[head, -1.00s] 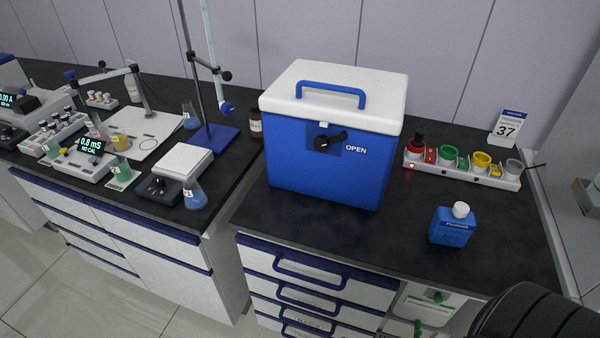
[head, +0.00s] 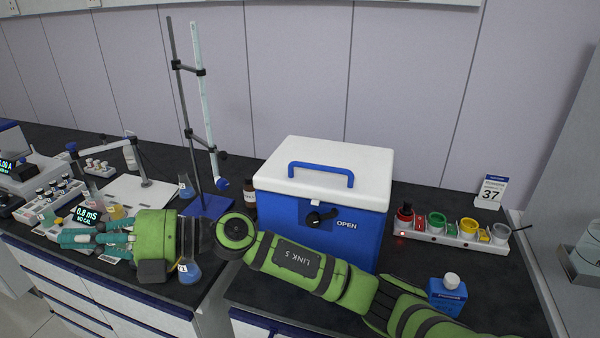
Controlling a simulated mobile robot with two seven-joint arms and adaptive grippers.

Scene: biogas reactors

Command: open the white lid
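The white lid (head: 322,165) lies closed on the blue box (head: 350,252) on the black bench. It has a blue arched handle (head: 320,171) on top. A black latch knob (head: 317,219) sits on the box front beside the word OPEN. My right arm enters from the lower right and passes in front of the box, hiding its lower front. My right gripper (head: 82,238), green with teal fingers, points left over the instruments, away from the lid. The gap between its fingers is unclear. My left gripper is not in view.
A burette stand (head: 187,110) rises left of the box. A rack of coloured cups (head: 450,236) and a blue bottle (head: 448,293) stand to its right. A blue flask (head: 189,270) stands near my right wrist. The space above the lid is clear.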

